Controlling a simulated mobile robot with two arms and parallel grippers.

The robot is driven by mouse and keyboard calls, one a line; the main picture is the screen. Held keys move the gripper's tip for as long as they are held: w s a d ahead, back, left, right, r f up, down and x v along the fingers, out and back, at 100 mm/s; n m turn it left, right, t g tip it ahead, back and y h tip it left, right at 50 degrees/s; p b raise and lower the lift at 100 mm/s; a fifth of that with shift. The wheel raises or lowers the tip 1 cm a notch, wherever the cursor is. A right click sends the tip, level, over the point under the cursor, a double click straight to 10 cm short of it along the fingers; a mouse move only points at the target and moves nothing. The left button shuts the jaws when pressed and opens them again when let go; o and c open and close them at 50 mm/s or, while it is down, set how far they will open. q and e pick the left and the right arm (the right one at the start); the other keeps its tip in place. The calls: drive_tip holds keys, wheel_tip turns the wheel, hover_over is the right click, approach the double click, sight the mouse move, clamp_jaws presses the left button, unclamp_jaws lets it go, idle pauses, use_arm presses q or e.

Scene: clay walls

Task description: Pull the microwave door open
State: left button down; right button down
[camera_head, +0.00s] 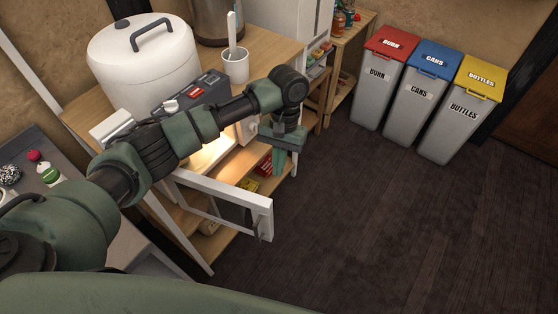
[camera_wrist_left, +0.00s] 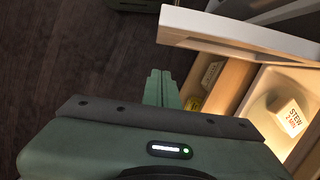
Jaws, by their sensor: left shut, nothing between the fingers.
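The microwave door (camera_head: 262,218) is swung out from the lit microwave interior (camera_head: 212,152), with its white frame and dark window facing up toward me in the head view. In the left wrist view the door (camera_wrist_left: 235,33) is a white slab across the top right, and the lit interior (camera_wrist_left: 262,95) shows beside it. My left gripper (camera_head: 279,160) points down beyond the door's free end and looks apart from it. Its fingers (camera_wrist_left: 160,88) are shut and empty. My arm hides much of the microwave body. My right gripper is not in view.
A white pot (camera_head: 140,65) and a cup with a utensil (camera_head: 236,68) stand above. Shelves with packets (camera_head: 250,185) lie below. The dark floor (camera_head: 380,220) to the right is clear up to several bins (camera_head: 432,100).

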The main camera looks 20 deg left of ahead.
sight(264, 214)
use_arm(q)
drive_tip(key=s+f+p, duration=0.1)
drive_tip(key=s+f, duration=0.4)
drive_tip(key=f, duration=0.1)
drive_tip(key=shift+s+a+p, duration=0.2)
drive_tip(key=shift+s+p, duration=0.05)
drive_tip(key=shift+p, duration=0.1)
drive_tip(key=shift+f, duration=0.1)
drive_tip(key=shift+m, duration=0.9)
drive_tip(key=s+p, duration=0.1)
drive_tip(key=p, duration=0.1)
drive_tip(key=s+p, duration=0.4)
drive_tip(key=shift+r, duration=0.3)
drive_tip(key=shift+s+f+y+p, duration=0.15)
drive_tip(key=shift+s+y+p, duration=0.15)
drive_tip(key=shift+s+p, duration=0.2)
drive_tip(key=shift+f, duration=0.15)
